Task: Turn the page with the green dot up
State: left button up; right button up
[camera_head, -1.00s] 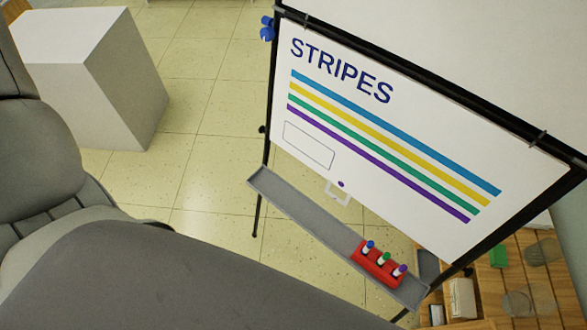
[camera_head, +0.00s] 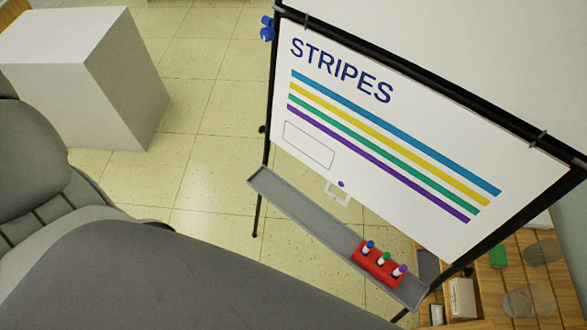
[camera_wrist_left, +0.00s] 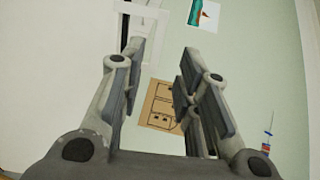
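A flip-chart page (camera_head: 420,125) headed "STRIPES" hangs on a black easel (camera_head: 268,110). It has blue, yellow, green and purple stripes and an empty outlined box. A purple dot (camera_head: 341,184) is at its lower edge, beside a small white tab (camera_head: 337,194). No green dot shows; there is only a green stripe. My left gripper (camera_wrist_left: 165,62) is open in the left wrist view, with nothing between its fingers. It faces a pale wall, and the easel is not in that view. Neither gripper shows in the head view.
A grey tray (camera_head: 300,210) below the page holds a red holder (camera_head: 377,264) with blue, green and purple-capped markers. A white block (camera_head: 95,75) stands at the back left. A wooden table (camera_head: 550,285) with jars is at the lower right. The wall carries pictures (camera_wrist_left: 160,106).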

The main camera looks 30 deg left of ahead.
pick_arm(q)
jog(key=shift+v, duration=1.35)
jog(key=shift+a, duration=0.15)
